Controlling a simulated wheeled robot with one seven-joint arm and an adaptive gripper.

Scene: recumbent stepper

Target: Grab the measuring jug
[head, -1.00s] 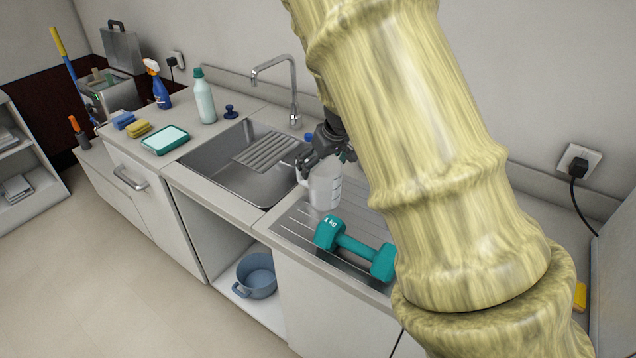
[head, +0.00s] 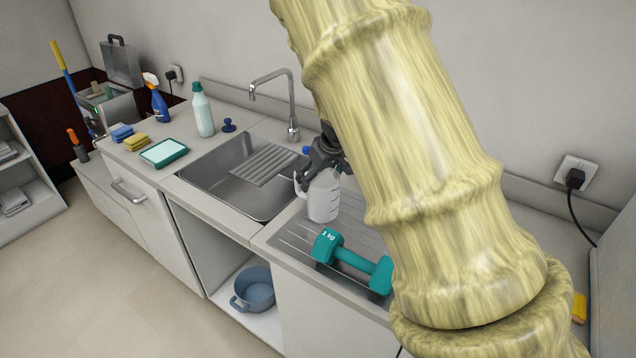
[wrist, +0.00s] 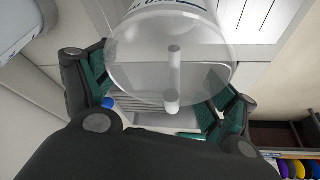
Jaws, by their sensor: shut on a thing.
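The measuring jug (head: 323,198) is a clear, whitish jug with dark markings and a handle on its left side. It appears upright over the drainboard beside the sink; I cannot tell whether its base touches the surface. My gripper (head: 322,160) is at the jug's top, partly hidden behind my arm. In the wrist view the jug (wrist: 170,60) fills the space between the fingers of my gripper (wrist: 165,105), with the padded fingers on both sides of it. The gripper is shut on the jug.
A teal dumbbell (head: 350,262) lies on the drainboard (head: 290,238) just in front of the jug. The sink (head: 215,178) with its tall tap (head: 293,105) is to the left.

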